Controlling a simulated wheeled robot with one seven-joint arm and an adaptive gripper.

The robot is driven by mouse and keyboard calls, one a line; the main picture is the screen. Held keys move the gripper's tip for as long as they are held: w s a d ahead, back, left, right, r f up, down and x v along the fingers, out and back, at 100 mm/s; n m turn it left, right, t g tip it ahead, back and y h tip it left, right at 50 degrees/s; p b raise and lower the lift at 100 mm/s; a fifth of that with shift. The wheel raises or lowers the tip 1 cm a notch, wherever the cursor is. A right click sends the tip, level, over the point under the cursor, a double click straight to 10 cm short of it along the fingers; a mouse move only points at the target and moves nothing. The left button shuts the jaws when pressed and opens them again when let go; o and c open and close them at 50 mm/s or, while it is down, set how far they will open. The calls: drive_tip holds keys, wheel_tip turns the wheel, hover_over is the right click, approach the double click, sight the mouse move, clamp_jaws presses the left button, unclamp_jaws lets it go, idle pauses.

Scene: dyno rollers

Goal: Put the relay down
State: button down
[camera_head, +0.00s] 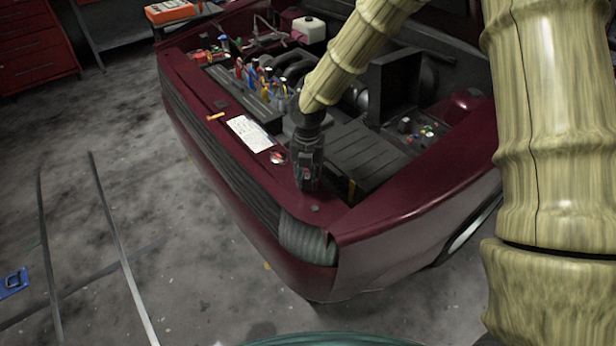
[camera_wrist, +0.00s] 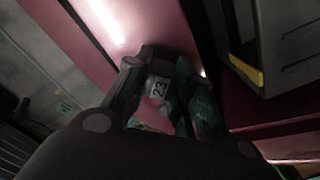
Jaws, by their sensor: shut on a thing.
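My gripper (camera_head: 306,182) points down over the dark red front panel (camera_head: 255,185) of the car's open engine bay, just in front of a black box. In the head view the relay is hidden by my gripper. I cannot tell whether the relay touches the panel.
A black box (camera_head: 365,158) stands right of my gripper. A white sticker (camera_head: 250,133) and a round badge (camera_head: 278,157) lie left on the panel. Coloured wires (camera_head: 255,75) and a white reservoir (camera_head: 309,29) are farther back. An orange device (camera_head: 170,11) sits at the far corner.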

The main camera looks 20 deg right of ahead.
sight(308, 176)
drive_tip(key=c, duration=1.2)
unclamp_jaws()
drive_tip(key=shift+f, duration=0.1)
wheel_tip(308, 176, up, 12)
